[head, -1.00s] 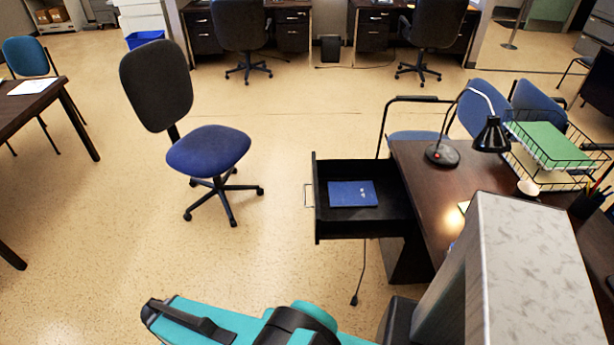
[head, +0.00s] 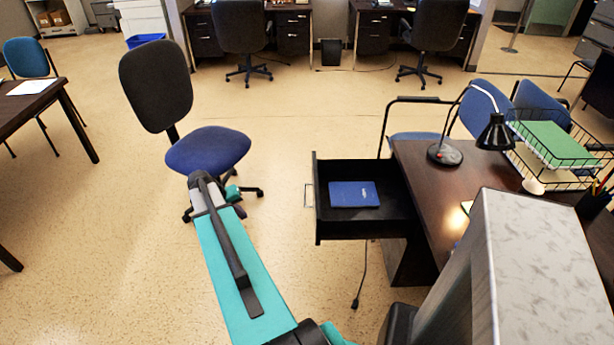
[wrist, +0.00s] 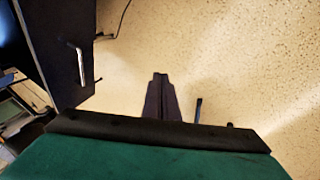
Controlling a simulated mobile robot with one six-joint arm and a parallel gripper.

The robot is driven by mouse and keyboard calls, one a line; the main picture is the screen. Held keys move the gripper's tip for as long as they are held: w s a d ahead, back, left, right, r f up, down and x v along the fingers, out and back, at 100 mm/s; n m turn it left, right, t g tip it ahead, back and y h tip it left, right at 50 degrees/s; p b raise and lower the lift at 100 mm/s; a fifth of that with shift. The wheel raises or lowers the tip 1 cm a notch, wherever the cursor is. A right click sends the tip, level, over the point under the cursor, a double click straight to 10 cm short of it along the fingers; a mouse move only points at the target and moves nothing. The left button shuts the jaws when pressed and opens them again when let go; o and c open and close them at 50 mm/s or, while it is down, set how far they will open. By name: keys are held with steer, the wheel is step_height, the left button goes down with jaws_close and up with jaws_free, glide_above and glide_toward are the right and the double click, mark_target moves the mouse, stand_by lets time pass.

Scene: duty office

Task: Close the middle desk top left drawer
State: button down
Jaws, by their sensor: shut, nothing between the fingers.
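The black drawer (head: 315,225) stands pulled out from the left side of the dark wooden desk (head: 425,195). A blue book (head: 354,194) lies inside it. Its silver handle (head: 308,196) faces left. In the wrist view, a dark drawer front (wrist: 58,45) with a silver handle (wrist: 79,64) shows at the upper left. My gripper (wrist: 162,78) is shut and empty, over the floor and apart from that front, to the right of the handle. In the head view, my teal arm reaches up left of the drawer; the fingers cannot be made out there.
A blue-seated swivel chair (head: 207,150) stands left of the drawer, partly behind my arm. A black lamp (head: 495,133) and a wire tray (head: 520,160) stand on the desk. A cable (head: 361,285) hangs below the drawer.

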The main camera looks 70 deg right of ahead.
steer(key=s+d+r+m+h, duration=0.1)
steer(key=s+d+r+m, duration=0.1)
steer(key=s+d+r, duration=0.3)
steer(key=s+d+r+m+g+b, duration=0.1)
steer(key=s+d+r, duration=0.4)
steer(key=d, duration=0.7)
step_height(320, 180, up, 2)
steer(key=shift+d+r+m+h, duration=0.1)
steer(key=shift+d+m+h, duration=0.15)
steer(key=shift+m+h, duration=0.2)
steer(key=shift+s+d+f+p, duration=0.6)
steer(key=shift+s+d+f, duration=0.55)
steer(key=shift+f, duration=0.2)
steer(key=shift+s+d+f+p, duration=0.65)
steer(key=shift+s+d+f, duration=0.45)
steer(key=shift+f, duration=0.3)
steer(key=shift+s+d+f+p, duration=0.6)
steer(key=shift+s+d+f, duration=0.5)
steer(key=shift+f, duration=0.25)
